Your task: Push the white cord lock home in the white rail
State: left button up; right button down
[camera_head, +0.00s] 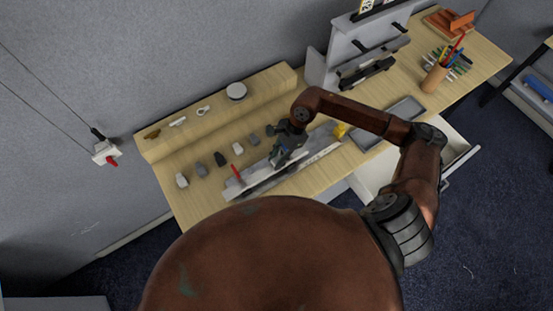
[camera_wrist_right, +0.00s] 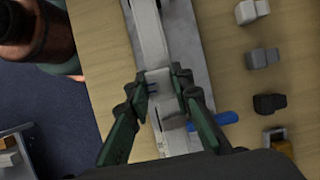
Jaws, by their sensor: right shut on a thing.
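My right gripper (camera_head: 287,150) is over the light rail and its grey base plate on the table, seen in the head view. In the right wrist view the same gripper (camera_wrist_right: 163,80) has its two dark green fingers closed around a small pale block, which looks like the white cord lock (camera_wrist_right: 158,77). The white rail (camera_wrist_right: 149,28) runs away from the fingertips on the grey plate, and it also shows in the head view (camera_head: 312,158). The block is in line with the rail; how deep it sits cannot be told. My left gripper is not in view.
A row of small white, grey and black parts (camera_head: 220,159) lies behind the plate. A red-handled tool (camera_head: 237,174) lies near its left end. A blue-handled tool (camera_wrist_right: 226,118) is close beside the fingers. A pen cup (camera_head: 434,77) and grey tray (camera_head: 402,112) stand to the right.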

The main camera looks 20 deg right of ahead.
jog(key=shift+f, duration=0.35)
jog(key=c, duration=1.6)
grip_release()
jog(key=shift+r, duration=0.1)
jog(key=v, duration=1.1)
jog(key=shift+d+r, duration=0.15)
jog(key=shift+r, duration=0.25)
